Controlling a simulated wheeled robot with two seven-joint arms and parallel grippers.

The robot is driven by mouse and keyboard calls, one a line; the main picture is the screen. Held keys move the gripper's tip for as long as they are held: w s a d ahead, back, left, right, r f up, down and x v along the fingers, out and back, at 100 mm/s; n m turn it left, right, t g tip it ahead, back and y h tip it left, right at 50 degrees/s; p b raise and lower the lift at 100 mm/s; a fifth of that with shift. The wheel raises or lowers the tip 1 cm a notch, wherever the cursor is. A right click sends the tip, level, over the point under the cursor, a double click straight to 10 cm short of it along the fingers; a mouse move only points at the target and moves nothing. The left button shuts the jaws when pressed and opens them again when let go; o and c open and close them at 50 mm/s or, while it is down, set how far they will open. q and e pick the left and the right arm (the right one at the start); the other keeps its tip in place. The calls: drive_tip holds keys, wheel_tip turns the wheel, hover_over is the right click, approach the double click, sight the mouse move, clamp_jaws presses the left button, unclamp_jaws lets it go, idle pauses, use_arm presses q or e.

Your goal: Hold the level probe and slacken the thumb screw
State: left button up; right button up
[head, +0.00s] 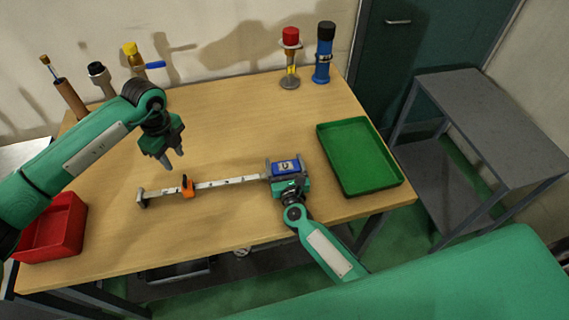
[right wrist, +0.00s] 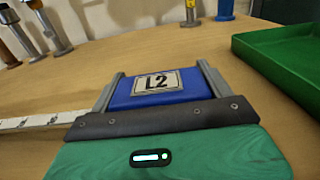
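The level probe lies on the wooden table as a pale marked bar (head: 225,182) with a blue end block (head: 286,167). The block reads "L2" in the right wrist view (right wrist: 158,85). My right gripper (head: 285,165) has one finger on each side of the blue block and is shut on it. An orange slider (head: 188,187) sits on the bar toward its left end; the thumb screw is too small to make out clearly there. My left gripper (head: 174,160) hangs above the table, behind and left of the slider, empty, with its fingers apart.
A green tray (head: 391,184) lies right of the probe, and a red bin (head: 78,216) stands at the left front. Several upright fittings line the back, including a blue cylinder (head: 322,60) and a red-topped stand (head: 290,75).

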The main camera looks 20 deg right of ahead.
drive_tip(key=c, duration=0.9)
use_arm(q)
drive_tip(key=shift+c, duration=0.6)
use_arm(e)
drive_tip(key=shift+c, duration=0.4)
